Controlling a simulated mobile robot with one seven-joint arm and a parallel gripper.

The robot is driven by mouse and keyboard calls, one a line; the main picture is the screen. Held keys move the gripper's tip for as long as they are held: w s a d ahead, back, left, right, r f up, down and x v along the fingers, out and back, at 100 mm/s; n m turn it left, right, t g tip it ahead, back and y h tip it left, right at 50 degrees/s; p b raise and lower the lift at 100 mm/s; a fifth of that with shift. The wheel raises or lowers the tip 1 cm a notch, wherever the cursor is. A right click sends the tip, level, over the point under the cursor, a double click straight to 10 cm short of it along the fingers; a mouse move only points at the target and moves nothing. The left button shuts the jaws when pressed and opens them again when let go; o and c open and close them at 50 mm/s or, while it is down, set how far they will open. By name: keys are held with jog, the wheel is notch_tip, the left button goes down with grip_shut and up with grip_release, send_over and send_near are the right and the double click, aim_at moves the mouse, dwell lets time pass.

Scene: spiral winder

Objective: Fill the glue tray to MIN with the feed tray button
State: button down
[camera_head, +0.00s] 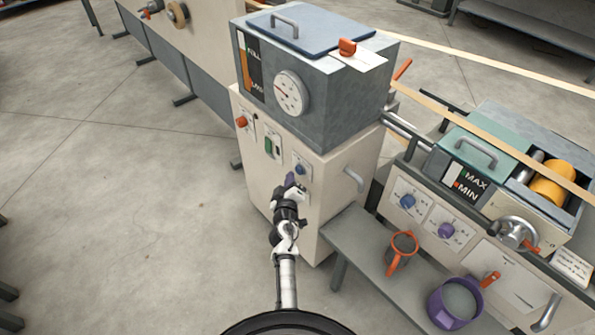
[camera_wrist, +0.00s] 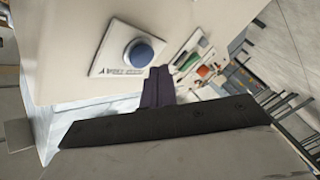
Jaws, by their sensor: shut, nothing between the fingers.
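The glue tray (camera_head: 488,143) is the grey box with a green lid and handle at the right in the head view. Its dark gauge (camera_head: 463,184) reads MAX above MIN, with small green and red marks; I cannot make out the glue level. A round blue button (camera_wrist: 138,54) on a white labelled plate shows in the wrist view; its label is too small to read. In the head view a blue button (camera_head: 300,169) sits low on the cream cabinet front. My gripper (camera_head: 289,181) is shut and empty, its dark fingers (camera_wrist: 159,74) just beside the button, seemingly apart from it.
The cabinet (camera_head: 331,203) carries a grey tank (camera_head: 337,88) with a dial. Two more knobs (camera_head: 407,201) (camera_head: 446,230) sit below the tray. Floor at left is clear.

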dwell(0.8)
jog(key=shift+w+d, duration=0.25)
jog(key=shift+d, duration=0.1)
jog(key=shift+w+d, duration=0.25)
jog(key=shift+d, duration=0.2)
dwell(2.0)
jog(key=shift+a, duration=0.15)
dwell(1.2)
jog(key=shift+s+a, duration=0.5)
jog(key=shift+a, duration=0.1)
jog(key=shift+s+a+b, duration=0.7)
jog(key=shift+s+a, duration=0.05)
jog(key=shift+a, duration=0.3)
jog(key=shift+s+a+b, duration=0.65)
jog(key=shift+s+a, duration=0.05)
jog(key=shift+a, duration=0.3)
dwell(0.4)
